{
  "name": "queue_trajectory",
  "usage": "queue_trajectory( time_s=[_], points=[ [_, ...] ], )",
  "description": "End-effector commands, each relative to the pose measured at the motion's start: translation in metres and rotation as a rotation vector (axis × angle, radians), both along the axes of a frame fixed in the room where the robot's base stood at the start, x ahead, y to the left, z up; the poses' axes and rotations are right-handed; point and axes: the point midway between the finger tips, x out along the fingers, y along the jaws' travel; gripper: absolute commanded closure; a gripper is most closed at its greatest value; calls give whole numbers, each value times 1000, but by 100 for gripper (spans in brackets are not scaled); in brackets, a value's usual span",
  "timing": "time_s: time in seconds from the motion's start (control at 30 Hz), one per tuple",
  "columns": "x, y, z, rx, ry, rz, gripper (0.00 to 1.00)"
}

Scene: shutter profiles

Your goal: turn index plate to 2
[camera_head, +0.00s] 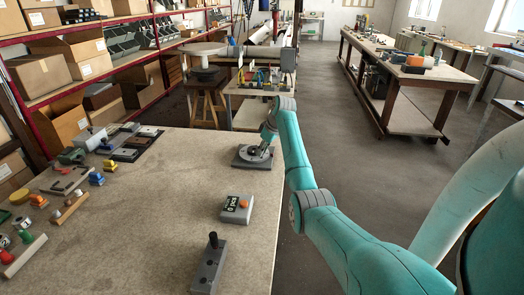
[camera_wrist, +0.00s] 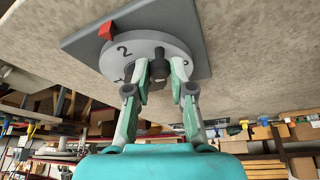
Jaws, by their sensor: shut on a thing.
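The index plate is a grey round disc (camera_wrist: 145,42) with dark numbers, on a dark square base (camera_wrist: 88,46). A red marker (camera_wrist: 106,29) stands at the disc's rim, and the number 2 (camera_wrist: 124,51) lies close beside it; exact alignment is hard to judge. Another number is partly hidden by a finger. My gripper (camera_wrist: 160,70) is shut on a dark peg (camera_wrist: 157,57) on the disc. In the head view, the index plate's base (camera_head: 243,161) sits near the table's far right edge, with my gripper (camera_head: 266,146) over it.
A grey box with an orange button (camera_head: 237,208) and a grey block with a black-knobbed lever (camera_head: 209,266) stand nearer on the table (camera_head: 150,215). Several fixtures and small parts line the left side. The table's middle is clear. Shelves (camera_head: 90,50) stand behind.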

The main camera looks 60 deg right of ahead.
Motion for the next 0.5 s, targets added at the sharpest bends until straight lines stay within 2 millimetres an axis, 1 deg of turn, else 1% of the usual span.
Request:
queue_trajectory(
  time_s=[0.4, 0.43, 0.47, 0.5],
  points=[
    [0, -1, 1, -1, -1, 3, 100],
    [0, -1, 1, -1, -1, 3, 73],
    [0, -1, 1, -1, -1, 3, 65],
    [0, -1, 0, -1, -1, 3, 55]
  ],
)
